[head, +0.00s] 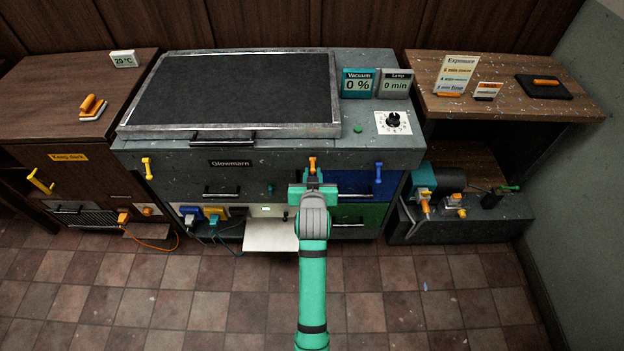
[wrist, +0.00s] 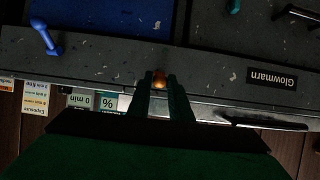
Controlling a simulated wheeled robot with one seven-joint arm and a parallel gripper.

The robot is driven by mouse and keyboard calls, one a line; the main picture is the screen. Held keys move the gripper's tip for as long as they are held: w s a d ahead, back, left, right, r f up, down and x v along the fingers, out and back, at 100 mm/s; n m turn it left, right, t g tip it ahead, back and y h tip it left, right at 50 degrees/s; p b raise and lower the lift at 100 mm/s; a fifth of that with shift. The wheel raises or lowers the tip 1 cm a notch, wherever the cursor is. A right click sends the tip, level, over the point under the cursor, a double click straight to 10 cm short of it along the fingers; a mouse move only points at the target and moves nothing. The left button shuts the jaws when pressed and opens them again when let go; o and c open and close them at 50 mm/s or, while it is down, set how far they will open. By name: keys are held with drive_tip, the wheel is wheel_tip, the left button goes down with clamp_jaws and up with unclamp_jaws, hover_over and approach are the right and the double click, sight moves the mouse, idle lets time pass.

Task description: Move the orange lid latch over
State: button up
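The orange lid latch (head: 312,163) is a small upright piece on the front of the grey cabinet, below the front edge of the dark-screened lid (head: 235,90). My gripper (head: 312,178) is at the latch, reaching it from the front. The lid lies flat on the cabinet top. The lower part of the latch is hidden by my gripper.
A yellow handle (head: 147,168) and a blue handle (head: 378,172) stick out of the cabinet front on either side. A black bar handle (head: 222,140) is left of the latch. A white flap (head: 270,235) juts out low in front. The tiled floor ahead is clear.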

drive_tip(key=shift+f, duration=0.1)
drive_tip(key=shift+s+f, duration=0.15)
drive_tip(key=shift+f, duration=0.7)
drive_tip(key=shift+f, duration=0.9)
